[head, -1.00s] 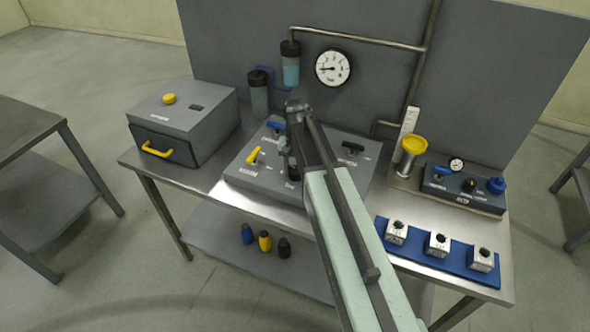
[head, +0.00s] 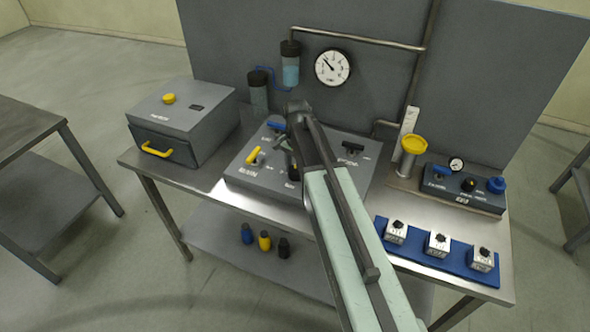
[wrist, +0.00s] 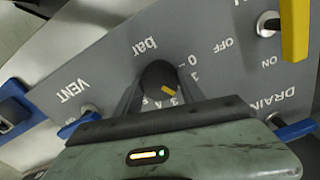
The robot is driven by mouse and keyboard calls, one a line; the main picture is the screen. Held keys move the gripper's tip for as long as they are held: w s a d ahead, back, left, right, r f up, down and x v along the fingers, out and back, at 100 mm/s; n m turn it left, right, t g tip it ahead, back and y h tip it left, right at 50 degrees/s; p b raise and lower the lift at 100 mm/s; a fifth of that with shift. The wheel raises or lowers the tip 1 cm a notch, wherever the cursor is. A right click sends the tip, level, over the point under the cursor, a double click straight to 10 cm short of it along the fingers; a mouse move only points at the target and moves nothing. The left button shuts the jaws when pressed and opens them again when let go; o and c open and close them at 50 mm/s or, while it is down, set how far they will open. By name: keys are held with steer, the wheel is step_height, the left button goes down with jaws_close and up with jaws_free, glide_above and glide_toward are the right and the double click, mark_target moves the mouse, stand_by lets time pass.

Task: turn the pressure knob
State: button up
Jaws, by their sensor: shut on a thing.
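In the wrist view the dark round pressure knob (wrist: 158,78) stands between my gripper's fingers, on the grey panel (wrist: 105,60) beside the "bar" label and a number scale. My gripper (wrist: 160,92) is shut on the knob. In the head view my gripper (head: 291,160) reaches down to the panel (head: 330,190), and my arm hides part of it. The round gauge (head: 332,68) on the back wall has its needle pointing up and left.
A yellow handle (wrist: 294,40) and blue handles (wrist: 295,130) (wrist: 76,124) stand around the knob. A grey box (head: 185,115) with a yellow pull stands left. A blue strip with small blocks (head: 437,245) and a small panel (head: 465,188) are right.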

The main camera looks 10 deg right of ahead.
mark_target(295, 169)
steer(key=shift+a, duration=0.1)
steer(key=o, duration=1.4)
steer(key=shift+w, duration=0.1)
steer(key=shift+c, duration=0.2)
step_height(295, 169, up, 8)
steer(key=p, duration=0.8)
steer(key=shift+f, duration=0.1)
